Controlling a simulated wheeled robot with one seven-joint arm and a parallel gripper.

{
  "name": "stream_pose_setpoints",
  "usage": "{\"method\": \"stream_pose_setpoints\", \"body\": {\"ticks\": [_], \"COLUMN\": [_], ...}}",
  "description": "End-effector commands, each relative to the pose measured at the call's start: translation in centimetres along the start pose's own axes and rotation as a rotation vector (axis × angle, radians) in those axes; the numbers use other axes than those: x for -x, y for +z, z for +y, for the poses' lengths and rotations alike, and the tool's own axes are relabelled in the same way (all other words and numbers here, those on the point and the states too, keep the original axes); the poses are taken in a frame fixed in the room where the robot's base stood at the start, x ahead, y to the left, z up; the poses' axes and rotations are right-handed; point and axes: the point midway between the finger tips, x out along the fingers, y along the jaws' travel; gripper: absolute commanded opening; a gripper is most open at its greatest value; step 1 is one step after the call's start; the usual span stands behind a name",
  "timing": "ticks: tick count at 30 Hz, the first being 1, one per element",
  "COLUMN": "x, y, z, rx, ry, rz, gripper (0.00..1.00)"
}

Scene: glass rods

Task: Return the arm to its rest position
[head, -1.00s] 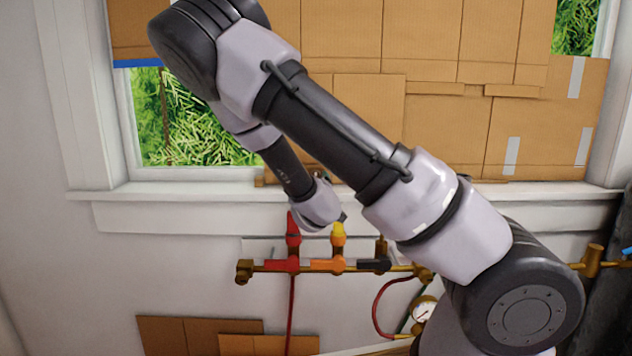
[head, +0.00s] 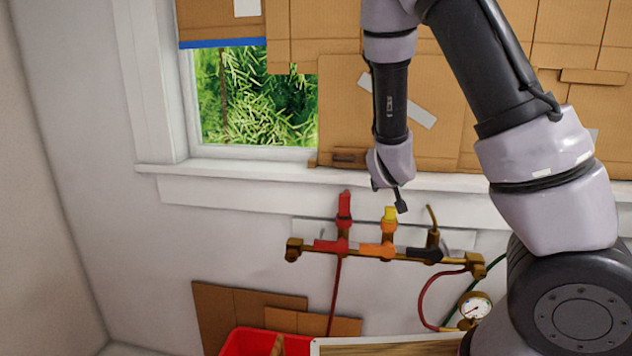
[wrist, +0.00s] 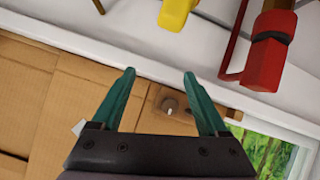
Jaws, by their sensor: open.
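My gripper (head: 388,192) hangs at the end of my arm in the head view, in front of the window sill and above the brass valve manifold (head: 310,246). In the wrist view my gripper (wrist: 159,74) shows two teal fingers spread apart with nothing between them. A yellow-tipped valve (head: 389,216) is just below the gripper in the head view, and its yellow part (wrist: 175,14) is beyond the fingertips in the wrist view. A red valve (head: 344,206) stands to its left. Whether the fingers touch anything is hard to tell, but a gap shows in the wrist view.
The white sill (head: 240,170) and cardboard-covered window (head: 345,100) stand behind my arm. A pressure gauge (head: 475,308) and hoses hang at the manifold's right. A red bin (head: 245,342) and cardboard sheets are below. The wall at left is clear.

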Motion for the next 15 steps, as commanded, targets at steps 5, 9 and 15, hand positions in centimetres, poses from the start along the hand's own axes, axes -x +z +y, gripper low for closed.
{"method": "stream_pose_setpoints", "body": {"ticks": [5,9,15], "x": [3.0,6.8,14.0], "y": [-0.5,-2.0,-4.4], "z": [1.2,2.2,4.8], "rx": [-0.249,-0.386,-0.502], "ry": [-0.139,-0.248,-0.374], "rz": [-0.176,-0.272,-0.352], "gripper": [0.77,0.77,0.77]}}
